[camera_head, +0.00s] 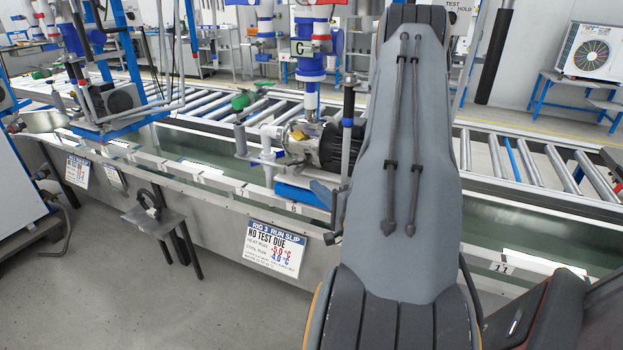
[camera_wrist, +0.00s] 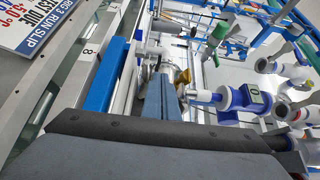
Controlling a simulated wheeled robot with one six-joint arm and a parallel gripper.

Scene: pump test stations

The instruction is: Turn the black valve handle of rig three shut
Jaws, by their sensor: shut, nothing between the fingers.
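Rig three's pump (camera_head: 335,148) stands on the roller line in the head view, left of my arm. A blue and white column marked C (camera_head: 311,62) rises beside it. A slim black upright piece (camera_head: 348,106) stands just left of my arm; I cannot tell whether it is the black valve handle. I cannot make out the valve handle in the wrist view.
The rig 3 run slip sign (camera_head: 274,249) hangs on the bench front; it also shows in the wrist view (camera_wrist: 38,24). A small stand (camera_head: 153,215) juts out left of it. Another rig (camera_head: 110,100) stands further left. Rollers (camera_head: 530,165) to the right are mostly bare.

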